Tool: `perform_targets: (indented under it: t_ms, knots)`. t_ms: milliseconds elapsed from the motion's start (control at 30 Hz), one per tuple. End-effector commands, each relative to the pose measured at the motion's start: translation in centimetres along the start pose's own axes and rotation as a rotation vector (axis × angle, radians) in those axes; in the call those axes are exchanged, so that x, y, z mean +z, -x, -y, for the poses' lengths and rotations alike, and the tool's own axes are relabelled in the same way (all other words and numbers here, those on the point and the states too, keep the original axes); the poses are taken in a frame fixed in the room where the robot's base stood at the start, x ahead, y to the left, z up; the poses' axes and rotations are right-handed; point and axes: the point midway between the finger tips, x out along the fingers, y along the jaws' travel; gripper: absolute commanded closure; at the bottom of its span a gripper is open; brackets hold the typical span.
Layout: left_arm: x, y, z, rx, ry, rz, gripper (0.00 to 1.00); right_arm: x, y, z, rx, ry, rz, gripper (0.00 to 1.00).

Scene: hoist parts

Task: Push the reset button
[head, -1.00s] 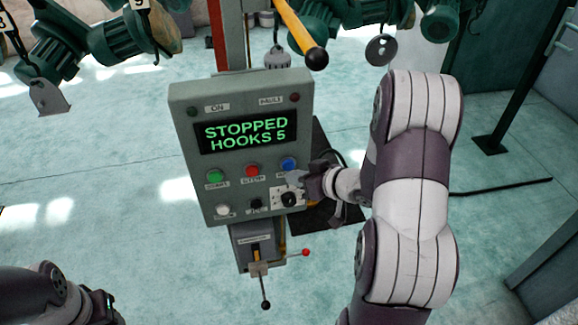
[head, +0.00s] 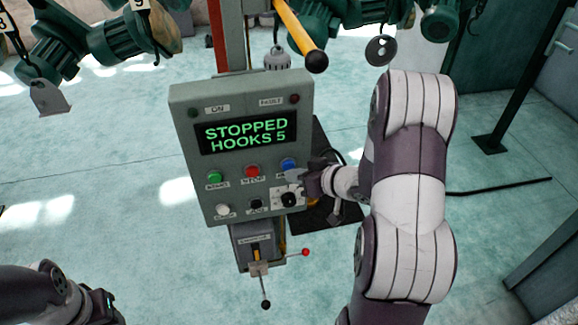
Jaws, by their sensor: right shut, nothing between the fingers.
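The grey control box (head: 184,145) stands upright in the middle. Its display (head: 246,135) reads "STOPPED HOOKS 5". A green button (head: 214,177), a red button (head: 252,171) and a blue button (head: 288,164) form the upper row. A white button (head: 222,210), a small black button (head: 256,204) and a black rotary knob (head: 289,200) sit below. The blue button's label is partly hidden by my right gripper (head: 294,177), which is shut and empty just below that button. I cannot tell whether its tips touch the panel. My left arm shows at the bottom left; its fingertips are not visible.
Below the box is a lever unit with a red-knobbed lever (head: 304,252) and a black-knobbed lever (head: 265,304). A yellow bar (head: 298,35) hangs above the box. Green hoist motors (head: 122,38) hang at the top. The floor to the left is clear.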

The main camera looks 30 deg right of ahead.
Motion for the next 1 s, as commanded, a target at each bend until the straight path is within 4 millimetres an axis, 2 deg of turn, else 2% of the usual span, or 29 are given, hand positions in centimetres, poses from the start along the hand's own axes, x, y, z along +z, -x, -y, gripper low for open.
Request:
perform_targets:
  t_ms: [1000]
  knots:
    - [-0.05, 0.41, 0.00, 0.000, 0.000, 0.000, 0.57, -0.47, -0.62, -0.45, 0.000, 0.001, 0.000, 1.00]
